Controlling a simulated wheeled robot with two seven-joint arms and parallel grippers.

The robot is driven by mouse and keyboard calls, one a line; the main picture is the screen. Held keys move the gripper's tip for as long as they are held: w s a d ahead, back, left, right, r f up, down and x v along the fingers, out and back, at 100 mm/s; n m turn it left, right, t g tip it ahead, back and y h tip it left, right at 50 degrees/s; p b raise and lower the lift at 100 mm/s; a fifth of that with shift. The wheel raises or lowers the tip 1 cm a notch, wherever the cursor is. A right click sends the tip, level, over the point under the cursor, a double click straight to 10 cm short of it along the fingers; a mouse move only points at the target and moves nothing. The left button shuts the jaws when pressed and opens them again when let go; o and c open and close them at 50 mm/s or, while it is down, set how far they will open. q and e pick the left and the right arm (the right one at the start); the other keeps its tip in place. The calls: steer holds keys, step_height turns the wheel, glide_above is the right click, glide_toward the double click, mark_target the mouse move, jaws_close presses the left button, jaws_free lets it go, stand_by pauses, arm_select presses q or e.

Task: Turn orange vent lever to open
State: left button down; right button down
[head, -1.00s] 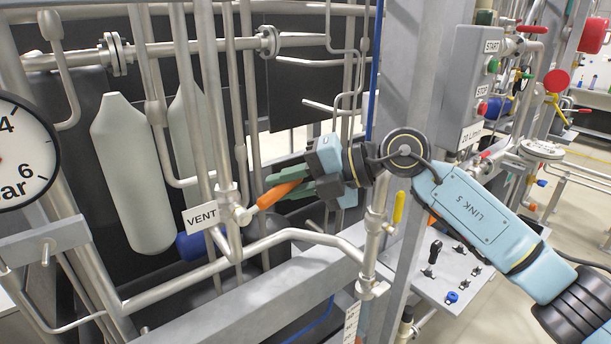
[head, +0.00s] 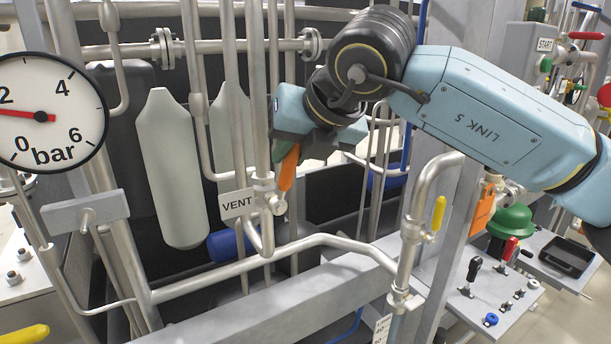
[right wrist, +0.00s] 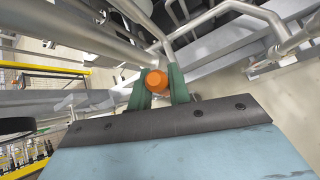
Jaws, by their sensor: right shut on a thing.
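The orange vent lever (head: 289,168) stands nearly upright above its valve, beside the white VENT label (head: 238,204). My right gripper (head: 285,150) comes down from above and is shut on the lever's upper part. In the right wrist view the lever's round orange end (right wrist: 156,82) sits between the two green fingers of my right gripper (right wrist: 158,90). The valve body (head: 272,196) is on a vertical pipe just left of the lever. My left gripper is in neither view.
A bar gauge (head: 50,112) is at the left, its red needle near 2. Steel pipes and grey cylinders (head: 172,170) stand close behind and left of the valve. A yellow-handled valve (head: 438,214) and a panel with small switches (head: 490,290) are at the right.

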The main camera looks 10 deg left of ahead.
steer(key=shift+s+a+r+n+t+h+b, duration=0.15)
steer(key=shift+s+a+n+t+h+b, duration=0.7)
steer(key=shift+b, duration=1.1)
steer(key=shift+a, duration=0.1)
steer(key=c, duration=1.3)
jaws_free()
steer(key=shift+s, duration=0.1)
steer(key=shift+r, duration=0.1)
steer(key=b+v, duration=0.2)
steer(key=v, duration=1.1)
steer(key=shift+s, duration=0.2)
steer(key=shift+a, duration=0.1)
